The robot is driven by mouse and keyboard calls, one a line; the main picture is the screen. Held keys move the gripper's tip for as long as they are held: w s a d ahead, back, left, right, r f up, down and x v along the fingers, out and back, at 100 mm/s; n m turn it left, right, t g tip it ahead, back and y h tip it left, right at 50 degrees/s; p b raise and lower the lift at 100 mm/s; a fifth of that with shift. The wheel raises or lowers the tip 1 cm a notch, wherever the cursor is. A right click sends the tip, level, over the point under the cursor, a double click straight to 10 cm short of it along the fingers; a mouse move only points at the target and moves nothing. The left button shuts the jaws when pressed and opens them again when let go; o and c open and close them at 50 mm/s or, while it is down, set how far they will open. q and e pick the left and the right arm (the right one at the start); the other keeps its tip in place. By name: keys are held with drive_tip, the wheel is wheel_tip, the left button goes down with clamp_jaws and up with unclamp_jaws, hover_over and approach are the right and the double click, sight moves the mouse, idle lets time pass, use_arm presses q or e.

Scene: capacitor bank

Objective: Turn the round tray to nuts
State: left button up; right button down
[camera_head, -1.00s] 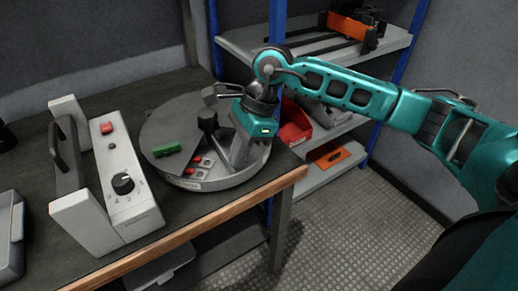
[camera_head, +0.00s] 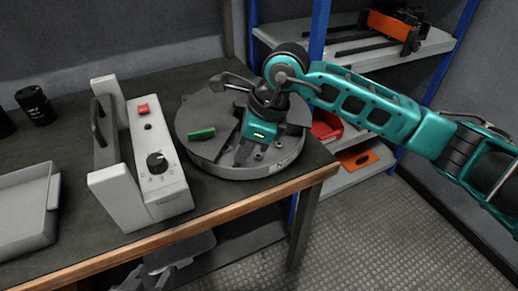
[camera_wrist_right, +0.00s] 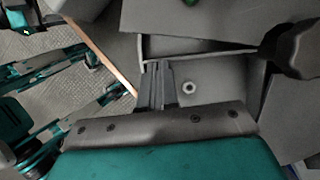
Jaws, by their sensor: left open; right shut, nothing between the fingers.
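The round tray (camera_head: 235,172) is a grey drum on the workbench, with a lid and a green block (camera_head: 201,133) on top. My right gripper (camera_head: 243,158) points down at the tray's front right, shut and empty. In the right wrist view its closed fingers (camera_wrist_right: 155,80) reach into a compartment beside a dividing wall. A small ring-like nut (camera_wrist_right: 189,88) lies in that compartment. Small grey parts show beside the gripper in the head view. The dark central knob (camera_wrist_right: 295,48) stands at the right. My left gripper (camera_head: 145,280) is open, low at the bottom edge, away from the tray.
A grey control box (camera_head: 160,190) with a red button and black dial stands left of the tray. A grey bin (camera_head: 25,212) and black cup (camera_head: 35,105) are further left. A blue-posted shelf (camera_head: 365,55) stands behind on the right. The bench front edge (camera_head: 240,205) is close.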

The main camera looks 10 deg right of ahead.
drive_tip(key=shift+w+a+f, duration=0.1)
drive_tip(key=shift+w+a, duration=0.05)
drive_tip(key=shift+a, duration=0.6)
drive_tip(key=shift+a+b, duration=0.2)
drive_tip(key=shift+b, duration=0.1)
drive_tip(key=shift+a, duration=0.1)
